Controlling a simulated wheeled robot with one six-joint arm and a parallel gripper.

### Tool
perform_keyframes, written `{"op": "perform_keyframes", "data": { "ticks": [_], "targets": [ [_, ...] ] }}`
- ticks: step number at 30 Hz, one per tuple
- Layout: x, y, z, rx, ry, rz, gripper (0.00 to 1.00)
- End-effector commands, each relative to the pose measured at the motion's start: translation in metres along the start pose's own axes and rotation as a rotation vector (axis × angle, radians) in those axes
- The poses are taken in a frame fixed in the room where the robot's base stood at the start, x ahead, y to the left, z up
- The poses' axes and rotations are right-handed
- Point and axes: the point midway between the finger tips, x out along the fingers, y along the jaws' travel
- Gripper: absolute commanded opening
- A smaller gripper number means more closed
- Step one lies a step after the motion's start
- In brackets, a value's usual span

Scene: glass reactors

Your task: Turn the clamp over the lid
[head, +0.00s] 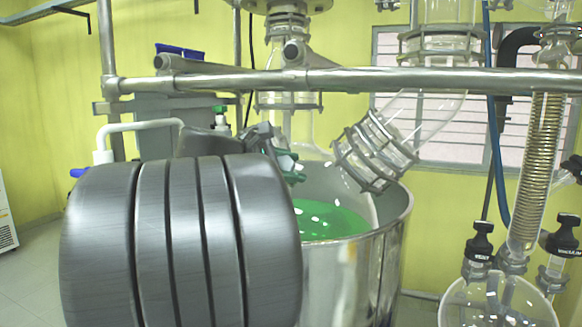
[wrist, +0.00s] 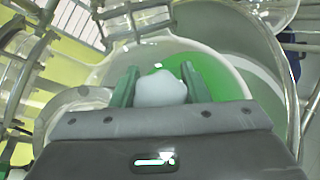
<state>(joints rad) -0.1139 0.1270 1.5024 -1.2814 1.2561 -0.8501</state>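My gripper (wrist: 160,80) has two green fingers standing apart in the wrist view. A white rounded piece (wrist: 160,90) fills most of the gap between them; whether they press on it or only flank it, I cannot tell. Behind it lies a round glass vessel (wrist: 190,50) with green inside. In the head view my gripper (head: 292,166) is mostly hidden behind my large dark arm link, with green finger parts showing beside the steel vessel (head: 372,265). I cannot make out the clamp or the lid as separate parts in either view.
A steel rail (head: 400,80) crosses in front at the top. A slanted glass joint with a metal collar (head: 372,150) hangs over the steel vessel's rim. Glassware with black valve caps (head: 481,240) and a coil column (head: 535,170) stand at the right.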

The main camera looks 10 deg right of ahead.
Motion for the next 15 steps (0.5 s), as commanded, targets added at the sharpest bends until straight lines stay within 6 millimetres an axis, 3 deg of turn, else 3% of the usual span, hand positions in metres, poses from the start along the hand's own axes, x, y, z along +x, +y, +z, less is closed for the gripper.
{"op": "perform_keyframes", "data": {
  "ticks": [15],
  "targets": [
    [-0.0004, -0.0026, 0.0002, 0.172, -0.001, -0.124, 0.19]
  ]
}}
